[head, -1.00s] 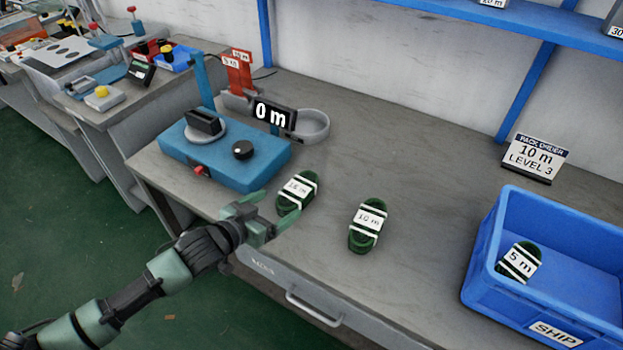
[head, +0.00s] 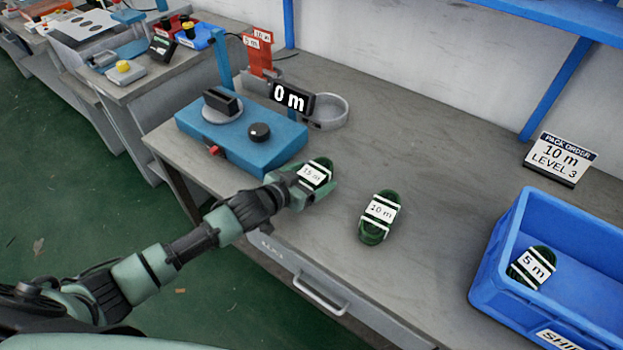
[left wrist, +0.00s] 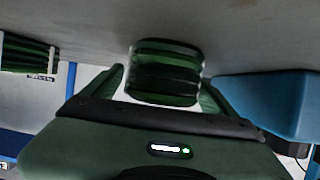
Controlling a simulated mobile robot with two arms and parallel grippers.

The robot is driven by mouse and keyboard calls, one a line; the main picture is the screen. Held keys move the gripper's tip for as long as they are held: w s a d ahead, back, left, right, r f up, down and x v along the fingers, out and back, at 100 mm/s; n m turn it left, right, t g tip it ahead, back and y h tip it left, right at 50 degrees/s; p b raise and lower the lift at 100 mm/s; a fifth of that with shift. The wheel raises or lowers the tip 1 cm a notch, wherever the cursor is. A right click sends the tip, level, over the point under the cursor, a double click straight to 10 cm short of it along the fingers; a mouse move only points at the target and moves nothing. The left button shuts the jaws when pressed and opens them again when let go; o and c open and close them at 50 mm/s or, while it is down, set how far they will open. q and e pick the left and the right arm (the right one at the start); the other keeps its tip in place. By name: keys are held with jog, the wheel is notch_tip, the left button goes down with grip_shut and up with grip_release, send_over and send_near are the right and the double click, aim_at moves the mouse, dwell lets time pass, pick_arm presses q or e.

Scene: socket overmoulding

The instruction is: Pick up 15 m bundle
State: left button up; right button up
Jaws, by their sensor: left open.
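The 15 m bundle (head: 316,172), a dark green coil with white bands and a "15 m" label, lies on the bench in front of the blue machine. My left gripper (head: 312,188) is open at the bundle, with its fingers on either side of it. In the left wrist view the bundle (left wrist: 166,72) sits between the two green fingers of my left gripper (left wrist: 163,88). I cannot tell whether the fingers touch it. My right gripper is not in view.
The 10 m bundle (head: 380,217) lies to the right on the bench (head: 440,170). A blue machine (head: 240,140) with a "0 m" display (head: 290,96) stands behind the gripper. A blue bin (head: 480,280) at the right holds a 5 m bundle (head: 533,266). Clear bench lies between.

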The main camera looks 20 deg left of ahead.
pick_arm(q)
jog(key=c, duration=1.7)
jog(key=shift+r, duration=0.1)
grip_shut()
